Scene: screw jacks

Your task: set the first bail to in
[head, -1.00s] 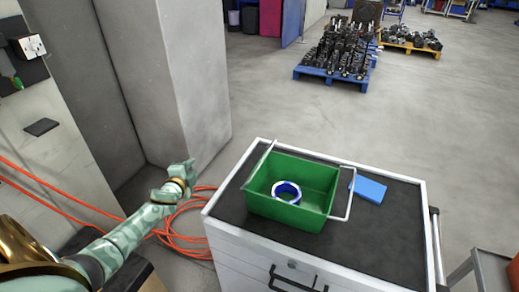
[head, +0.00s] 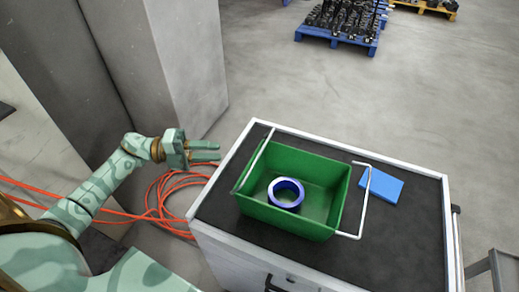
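A green bin (head: 285,219) stands on the cart top. It has two white wire bails. The left bail (head: 258,154) lies along the bin's left rim. The right bail (head: 366,203) stands out beyond the bin's right side. I cannot tell which one is the first bail. A blue and white ring (head: 286,192) lies inside the bin on its floor. My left gripper (head: 212,151) is left of the bin, apart from the left bail, with its fingers pointing right. Its fingers look slightly apart, with nothing between them. My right gripper is not in view.
The cart (head: 408,250) has a dark mat top with a pale rim. A blue block (head: 381,186) lies right of the bin. A grey pillar (head: 185,65) stands behind my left arm. Orange hose (head: 160,200) lies on the floor. Loaded pallets (head: 338,35) are far back.

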